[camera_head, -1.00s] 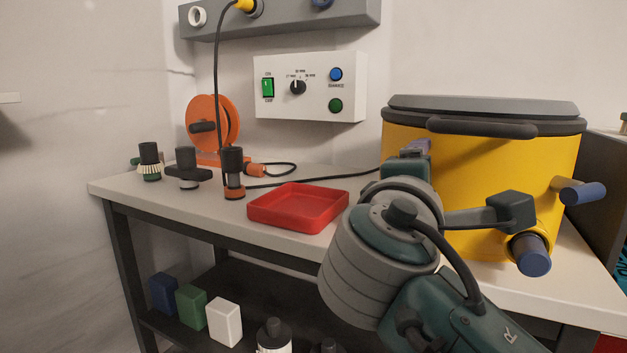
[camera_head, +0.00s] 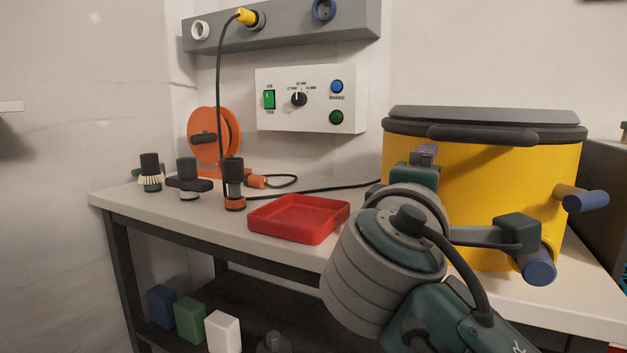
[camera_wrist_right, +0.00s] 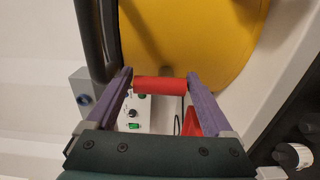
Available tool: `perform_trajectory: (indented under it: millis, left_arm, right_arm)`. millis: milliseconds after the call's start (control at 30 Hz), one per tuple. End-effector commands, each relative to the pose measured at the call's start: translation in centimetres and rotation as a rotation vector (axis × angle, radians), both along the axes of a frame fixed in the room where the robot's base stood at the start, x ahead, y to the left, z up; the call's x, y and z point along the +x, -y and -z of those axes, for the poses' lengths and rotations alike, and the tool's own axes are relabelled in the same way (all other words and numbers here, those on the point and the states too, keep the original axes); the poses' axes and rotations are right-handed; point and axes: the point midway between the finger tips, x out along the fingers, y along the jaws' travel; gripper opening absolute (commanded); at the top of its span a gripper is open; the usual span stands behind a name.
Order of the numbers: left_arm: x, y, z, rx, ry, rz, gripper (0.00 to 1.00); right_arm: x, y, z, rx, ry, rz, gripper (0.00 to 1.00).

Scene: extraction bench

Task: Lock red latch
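The red latch (camera_wrist_right: 160,84) shows in the right wrist view as a short horizontal red bar against the yellow pot wall. My right gripper (camera_wrist_right: 160,80) has its two purple fingers apart, one at each end of the bar. Whether the fingertips touch the bar I cannot tell. In the head view, my right gripper (camera_head: 424,155) is at the left front of the yellow pot (camera_head: 490,180), below its grey lid (camera_head: 480,118). My own wrist hides the latch there. My left gripper is not in view.
A red tray (camera_head: 300,236) lies on the bench left of my right arm. Dark-topped tools (camera_head: 188,180) and an orange reel (camera_head: 226,135) stand farther left. Blue-ended stubs (camera_head: 538,268) stick out from the pot's right side. A control panel (camera_head: 345,98) is on the wall.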

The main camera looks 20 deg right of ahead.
Motion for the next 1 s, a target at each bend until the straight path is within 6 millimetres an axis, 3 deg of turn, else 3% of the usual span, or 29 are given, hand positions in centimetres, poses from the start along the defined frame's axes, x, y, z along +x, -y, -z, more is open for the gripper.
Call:
perform_trajectory:
  millis: [100, 633, 767, 1000]
  left_arm:
    - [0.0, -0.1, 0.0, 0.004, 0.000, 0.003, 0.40]
    - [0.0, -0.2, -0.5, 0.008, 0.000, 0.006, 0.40]
    - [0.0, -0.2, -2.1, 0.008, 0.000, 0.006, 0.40]
    - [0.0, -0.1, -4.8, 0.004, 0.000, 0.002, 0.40]
  right_arm:
    - [0.0, 0.0, 0.0, -0.001, -0.001, 0.000, 1.00]
    - [0.0, 0.0, -0.3, -0.031, -0.034, 0.000, 1.00]
    - [0.2, -0.1, -0.7, -0.136, -0.156, -0.001, 1.00]
    - [0.6, -0.4, -0.7, -0.463, -0.539, 0.001, 1.00]
